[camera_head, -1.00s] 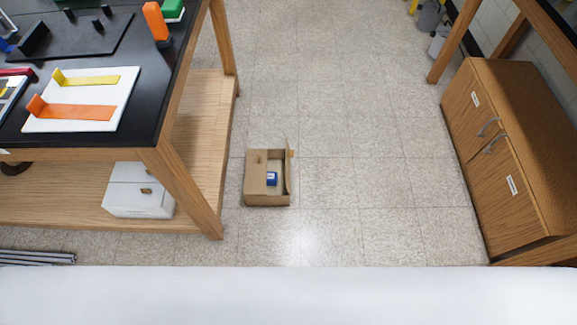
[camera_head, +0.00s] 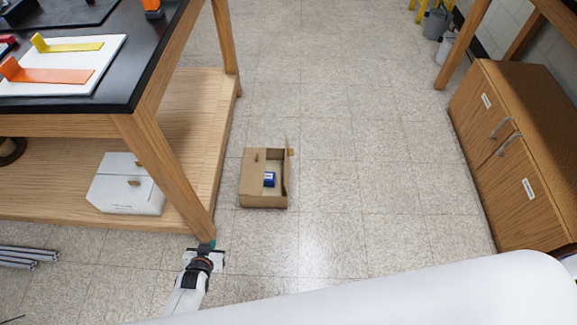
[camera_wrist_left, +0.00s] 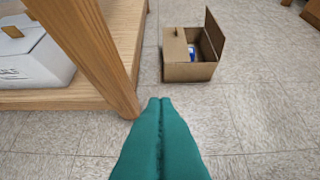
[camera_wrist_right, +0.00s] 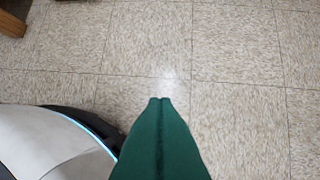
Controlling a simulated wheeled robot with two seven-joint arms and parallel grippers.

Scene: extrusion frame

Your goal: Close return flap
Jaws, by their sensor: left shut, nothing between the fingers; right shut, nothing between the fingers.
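A small brown cardboard box (camera_head: 262,197) stands on the floor to the right of the wooden bench. Its left flap (camera_head: 254,168) lies folded over the opening, and its right flap (camera_head: 286,172) stands up. A small blue item (camera_head: 269,179) lies inside. The box (camera_wrist_left: 192,72) and its raised right flap (camera_wrist_left: 215,33) also show in the left wrist view. My left gripper (camera_head: 207,246) is shut and empty, low beside the bench's front leg, nearer to me than the box and apart from it. My right gripper (camera_wrist_right: 160,100) is shut and empty over bare floor.
A white box (camera_head: 127,184) sits on the bench's lower shelf (camera_head: 60,190). A wooden cabinet (camera_head: 515,150) stands at the right. The tiled floor between is clear.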

